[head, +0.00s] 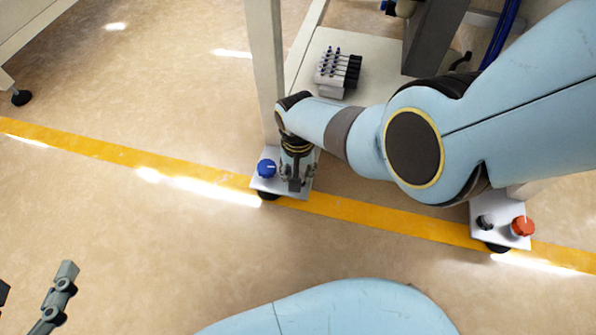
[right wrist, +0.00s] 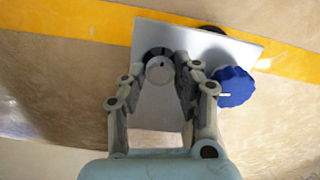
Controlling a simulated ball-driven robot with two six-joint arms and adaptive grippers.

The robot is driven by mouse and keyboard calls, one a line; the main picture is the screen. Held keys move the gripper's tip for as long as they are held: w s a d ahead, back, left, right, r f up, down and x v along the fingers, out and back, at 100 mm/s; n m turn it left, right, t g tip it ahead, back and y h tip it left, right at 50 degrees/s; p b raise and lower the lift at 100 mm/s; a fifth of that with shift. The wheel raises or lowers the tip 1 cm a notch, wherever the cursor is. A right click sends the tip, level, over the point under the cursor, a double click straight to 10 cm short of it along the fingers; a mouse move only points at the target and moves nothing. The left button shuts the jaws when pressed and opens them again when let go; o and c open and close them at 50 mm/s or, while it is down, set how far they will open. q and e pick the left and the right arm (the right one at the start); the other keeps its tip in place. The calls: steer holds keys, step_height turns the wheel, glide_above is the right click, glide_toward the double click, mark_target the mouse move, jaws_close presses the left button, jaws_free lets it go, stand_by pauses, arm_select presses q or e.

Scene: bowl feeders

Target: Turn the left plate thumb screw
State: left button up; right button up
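The left plate (head: 262,183) is a pale plate at the foot of a post, and it also shows in the right wrist view (right wrist: 232,46). Its thumb screw (right wrist: 159,70) has a grey top and a dark rim; my gripper hides it in the head view. A blue knob (head: 266,168) with a white mark sits beside it on the same plate. My right gripper (head: 294,183) points down over the plate. Its fingers stand apart on both sides of the thumb screw; contact is unclear. My left gripper (head: 35,279) is open and empty at the bottom left.
A right plate (head: 503,232) carries a red knob (head: 522,226) and a dark thumb screw (head: 485,222). A grey block with several dark fittings (head: 338,72) lies on the base behind the post (head: 266,70). The floor in front is clear.

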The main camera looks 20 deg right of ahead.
steer(key=o, duration=0.5)
steer(key=shift+c, duration=0.2)
steer(key=shift+r, duration=0.1)
steer(key=shift+r, duration=3.65)
steer(key=shift+a, duration=0.1)
